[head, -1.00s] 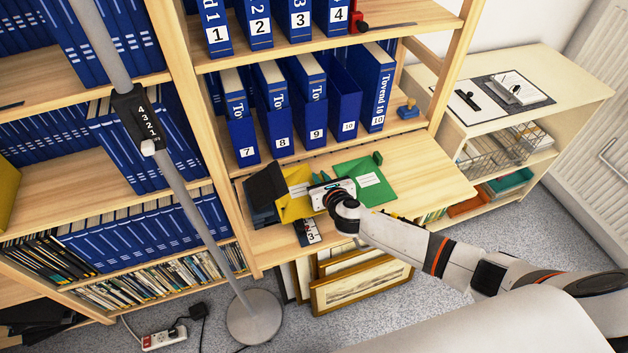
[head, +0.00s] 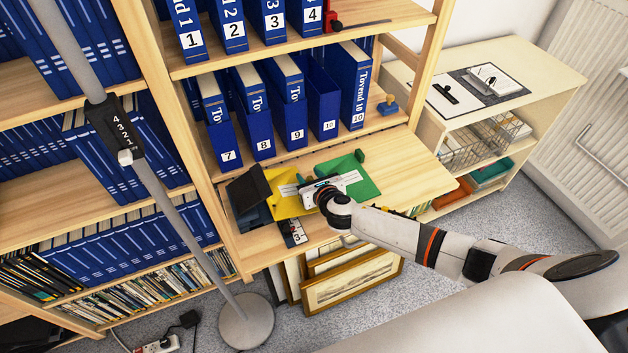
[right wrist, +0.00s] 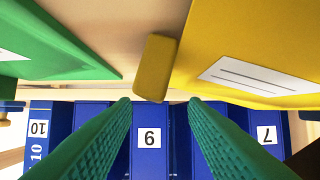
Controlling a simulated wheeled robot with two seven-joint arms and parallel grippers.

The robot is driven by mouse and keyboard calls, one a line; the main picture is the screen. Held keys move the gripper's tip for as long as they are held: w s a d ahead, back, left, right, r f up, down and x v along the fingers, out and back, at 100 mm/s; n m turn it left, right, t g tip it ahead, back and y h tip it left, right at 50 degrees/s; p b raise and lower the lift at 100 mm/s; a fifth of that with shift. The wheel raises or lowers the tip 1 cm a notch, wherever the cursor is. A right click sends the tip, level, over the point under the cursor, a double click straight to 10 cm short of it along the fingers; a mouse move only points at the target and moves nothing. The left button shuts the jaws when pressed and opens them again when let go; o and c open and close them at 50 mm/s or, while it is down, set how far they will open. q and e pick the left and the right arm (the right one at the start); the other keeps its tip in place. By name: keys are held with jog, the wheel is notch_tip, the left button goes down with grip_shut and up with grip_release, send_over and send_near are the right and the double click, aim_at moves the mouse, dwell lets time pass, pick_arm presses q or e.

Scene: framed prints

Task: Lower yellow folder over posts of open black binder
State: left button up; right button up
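The yellow folder (head: 284,207) lies on the wooden desk shelf between the black binder and a green folder. The black binder (head: 246,198) is at its left; its posts cannot be made out. My right gripper (head: 304,184) is at the yellow folder's right side, partly covering it. In the right wrist view, the green fingers (right wrist: 162,102) are apart, with the yellow folder's tab (right wrist: 155,68) near the gap between the tips. I cannot tell contact, but the fingers are not closed on it. My left gripper is not in view.
The green folder (head: 355,177) lies right of my gripper. Blue binders (head: 260,125) stand behind. A dark item labelled 3 (head: 294,232) lies at the front edge. A grey pole (head: 185,220) rises at left. Framed prints (head: 352,282) lean below. The shelf's right side is clear.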

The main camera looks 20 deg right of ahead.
jog(key=v, duration=1.1)
jog(key=shift+s+d+r+p, duration=0.1)
jog(key=shift+s+r+p, duration=0.1)
jog(key=shift+s+p, duration=0.15)
